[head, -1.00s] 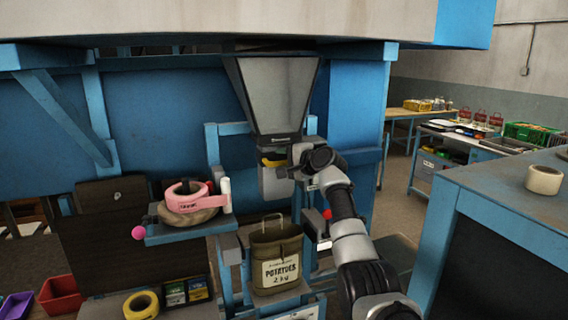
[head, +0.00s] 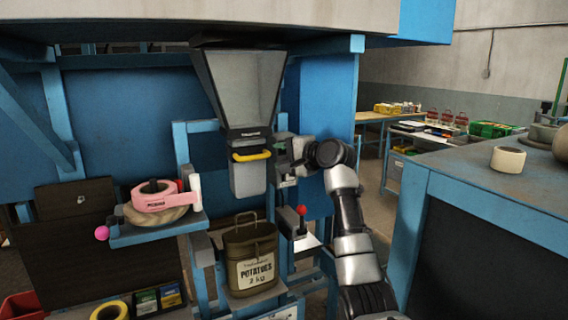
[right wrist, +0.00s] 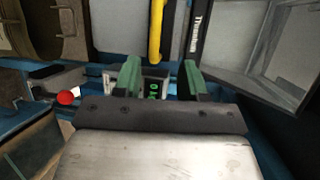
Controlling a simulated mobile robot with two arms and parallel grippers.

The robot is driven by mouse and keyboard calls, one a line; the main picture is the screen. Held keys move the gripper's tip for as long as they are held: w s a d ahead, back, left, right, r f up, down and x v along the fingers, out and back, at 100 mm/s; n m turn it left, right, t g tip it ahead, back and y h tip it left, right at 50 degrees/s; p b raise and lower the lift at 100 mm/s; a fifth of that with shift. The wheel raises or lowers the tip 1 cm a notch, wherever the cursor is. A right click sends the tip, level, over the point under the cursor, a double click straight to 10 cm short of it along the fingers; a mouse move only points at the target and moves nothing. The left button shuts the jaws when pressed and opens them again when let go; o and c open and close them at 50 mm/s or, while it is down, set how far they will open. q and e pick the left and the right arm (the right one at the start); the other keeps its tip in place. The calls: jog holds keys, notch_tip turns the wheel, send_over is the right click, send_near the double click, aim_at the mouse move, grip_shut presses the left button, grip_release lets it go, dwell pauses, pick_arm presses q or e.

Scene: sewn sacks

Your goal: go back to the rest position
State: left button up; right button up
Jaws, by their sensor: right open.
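My right gripper (head: 284,160) is in the air just right of the hopper's spout. It is open, and no object shows between its green fingers in the right wrist view (right wrist: 160,78). The yellow handle (head: 251,156) is on the front of the spout under the grey hopper (head: 243,85), apart from the gripper. The handle also shows beyond the fingers in the right wrist view (right wrist: 156,30). An olive sack (head: 250,250) labelled potatoes, 2 kg, stands upright with its top open on a stand below the spout. My left gripper is not in view.
A red-knobbed lever (head: 301,210) stands right of the sack. A shelf (head: 150,232) at left holds a pink tape roll (head: 158,202). Another worktable stands behind.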

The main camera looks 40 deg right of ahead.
jog(key=shift+s+r, duration=0.1)
jog(key=shift+s, duration=0.25)
dwell(0.3)
